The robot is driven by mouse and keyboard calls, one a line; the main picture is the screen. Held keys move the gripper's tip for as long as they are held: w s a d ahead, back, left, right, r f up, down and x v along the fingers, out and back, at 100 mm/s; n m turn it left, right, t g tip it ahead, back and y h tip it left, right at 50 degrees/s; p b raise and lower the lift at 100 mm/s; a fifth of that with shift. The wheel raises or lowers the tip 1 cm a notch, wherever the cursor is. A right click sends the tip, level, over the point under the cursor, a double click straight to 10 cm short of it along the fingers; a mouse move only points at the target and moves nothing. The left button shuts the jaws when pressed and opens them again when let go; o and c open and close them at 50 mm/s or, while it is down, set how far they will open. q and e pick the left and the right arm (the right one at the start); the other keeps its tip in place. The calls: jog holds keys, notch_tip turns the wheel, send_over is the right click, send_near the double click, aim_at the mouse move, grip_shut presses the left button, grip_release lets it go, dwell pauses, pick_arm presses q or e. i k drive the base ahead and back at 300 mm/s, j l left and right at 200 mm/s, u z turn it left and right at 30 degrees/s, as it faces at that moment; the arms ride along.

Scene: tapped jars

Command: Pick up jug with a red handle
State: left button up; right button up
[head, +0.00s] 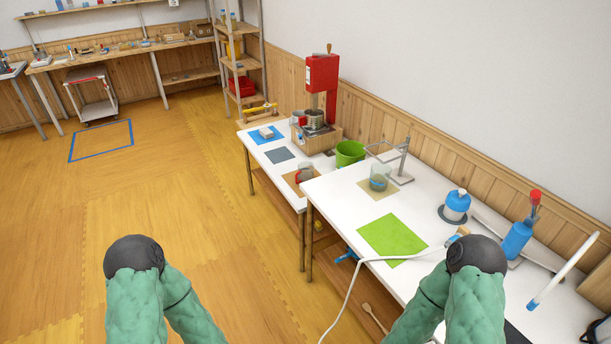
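A small grey jug (305,173) stands upright on a brown mat near the front right corner of the farther white table (262,157). A reddish part shows at its side, apparently its handle, but it is too small to make out well. Another small vessel with red on it (298,119) stands farther back, beside the red press. Both my arms rise from the bottom edge and bend back down, well short of the jug. Neither gripper is in view.
A nearer white table (340,201) holds a glass beaker (379,178), a green mat (393,236) and blue bottles (517,240). A white cable hangs over its front edge. A red press (321,75) and a green bucket (349,153) are behind the jug. The floor left is clear.

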aim_at(306, 169)
jog(key=i+j+z, duration=0.35)
jog(key=i+j, duration=2.15)
jog(key=i, duration=0.25)
